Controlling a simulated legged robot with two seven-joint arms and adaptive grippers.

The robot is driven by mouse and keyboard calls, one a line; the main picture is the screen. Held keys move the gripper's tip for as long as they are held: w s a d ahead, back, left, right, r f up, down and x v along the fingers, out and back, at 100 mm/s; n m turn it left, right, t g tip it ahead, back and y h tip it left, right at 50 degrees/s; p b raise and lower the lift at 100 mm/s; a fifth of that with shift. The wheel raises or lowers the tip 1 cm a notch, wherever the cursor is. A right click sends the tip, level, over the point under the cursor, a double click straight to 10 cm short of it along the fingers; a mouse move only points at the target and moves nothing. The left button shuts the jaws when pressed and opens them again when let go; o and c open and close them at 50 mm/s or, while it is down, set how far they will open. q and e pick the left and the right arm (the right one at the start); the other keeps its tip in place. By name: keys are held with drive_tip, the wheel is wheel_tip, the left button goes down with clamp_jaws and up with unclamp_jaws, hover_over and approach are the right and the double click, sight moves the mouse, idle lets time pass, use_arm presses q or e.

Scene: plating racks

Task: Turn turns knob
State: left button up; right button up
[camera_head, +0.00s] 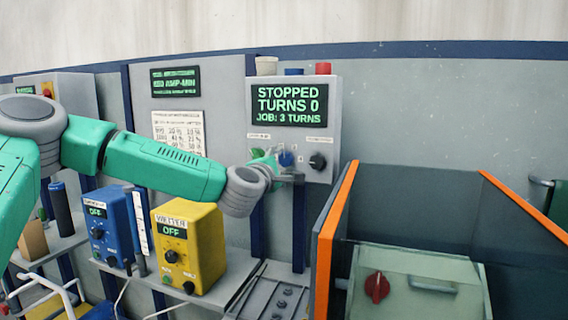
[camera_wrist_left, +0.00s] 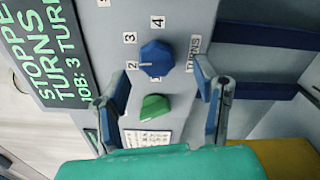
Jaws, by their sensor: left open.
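The blue turns knob (camera_head: 287,158) is on the grey control box, below a screen (camera_head: 288,104) reading "STOPPED TURNS 0 JOB: 3 TURNS". In the left wrist view the blue knob (camera_wrist_left: 157,58) has numbers 2, 3 and 4 around it and a "TURNS" label beside it. A light mark on its edge appears to face the 2. My left gripper (camera_head: 278,172) is at the panel, open, and in the wrist view its fingers (camera_wrist_left: 163,80) stand on both sides of the knob area. Whether they touch the knob I cannot tell. My right gripper is not in view.
A green knob (camera_wrist_left: 155,107) sits next to the blue one, between the fingers. A black knob (camera_head: 317,161) is to the right. Blue (camera_head: 112,226) and yellow (camera_head: 188,247) boxes stand on the shelf below my arm. An orange-edged dark enclosure (camera_head: 410,205) is at right.

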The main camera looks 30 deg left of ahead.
use_arm(q)
drive_tip(key=v, duration=0.6)
drive_tip(key=m+p, duration=0.5)
drive_tip(key=m, duration=1.8)
approach(286, 159)
drive_tip(key=x, duration=0.3)
drive_tip(key=p+x, duration=0.1)
drive_tip(key=x, duration=0.1)
drive_tip(key=a+x, duration=0.1)
drive_tip(key=x, duration=0.2)
drive_tip(key=shift+w+a+f+p, duration=0.15)
drive_tip(key=shift+f+p, duration=0.1)
drive_tip(key=shift+p, duration=0.15)
drive_tip(key=shift+w+d+r, duration=0.15)
drive_tip(key=shift+w+d, duration=0.2)
drive_tip(key=shift+w, duration=0.1)
drive_tip(key=shift+d, duration=0.3)
drive_tip(key=shift+a, duration=0.35)
drive_tip(key=c, duration=1.1)
drive_tip(key=shift+a, duration=0.15)
drive_tip(key=shift+c, duration=0.2)
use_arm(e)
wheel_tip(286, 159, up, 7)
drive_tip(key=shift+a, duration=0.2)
